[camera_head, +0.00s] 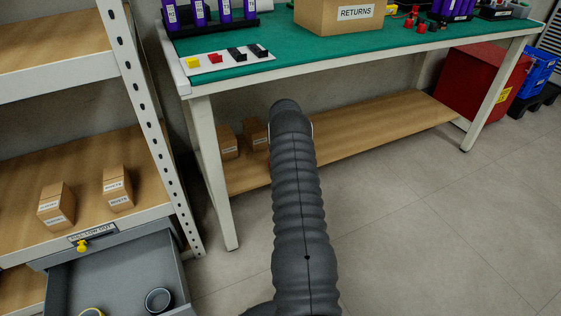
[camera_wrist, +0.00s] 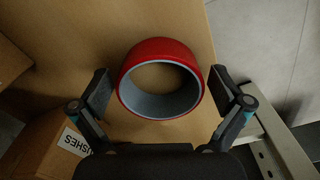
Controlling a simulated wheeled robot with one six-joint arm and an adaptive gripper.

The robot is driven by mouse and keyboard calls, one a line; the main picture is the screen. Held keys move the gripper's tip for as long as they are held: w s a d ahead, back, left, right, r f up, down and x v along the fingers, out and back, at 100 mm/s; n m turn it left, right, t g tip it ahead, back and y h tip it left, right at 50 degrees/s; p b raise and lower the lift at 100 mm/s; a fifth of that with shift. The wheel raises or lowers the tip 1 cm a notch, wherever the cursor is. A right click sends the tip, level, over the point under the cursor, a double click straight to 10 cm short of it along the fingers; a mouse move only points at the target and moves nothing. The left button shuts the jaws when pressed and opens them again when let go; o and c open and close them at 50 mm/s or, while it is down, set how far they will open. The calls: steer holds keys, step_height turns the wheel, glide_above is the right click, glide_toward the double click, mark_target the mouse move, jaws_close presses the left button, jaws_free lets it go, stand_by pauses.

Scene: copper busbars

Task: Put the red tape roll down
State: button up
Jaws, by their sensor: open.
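The red tape roll (camera_wrist: 160,78), with a grey inner core, rests on the wooden lower shelf (camera_wrist: 110,30) in the wrist view. My gripper (camera_wrist: 161,88) is open, with one finger on each side of the roll. A narrow gap shows between the roll and each finger, so it does not appear gripped. In the head view, my dark arm reaches toward the lower shelf (camera_head: 380,120) under the green-topped bench, and it hides the gripper and the roll.
Cardboard boxes stand on the lower shelf left of the roll, one labelled box (camera_wrist: 50,140) close to my left finger. A pale metal bench leg (camera_wrist: 275,145) is at the right. The shelf's right part is clear. An open grey drawer (camera_head: 120,275) juts out at left.

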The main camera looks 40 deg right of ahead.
step_height(320, 180, up, 8)
steer(key=shift+f+p, duration=0.15)
steer(key=shift+p, duration=0.25)
stand_by(1.4)
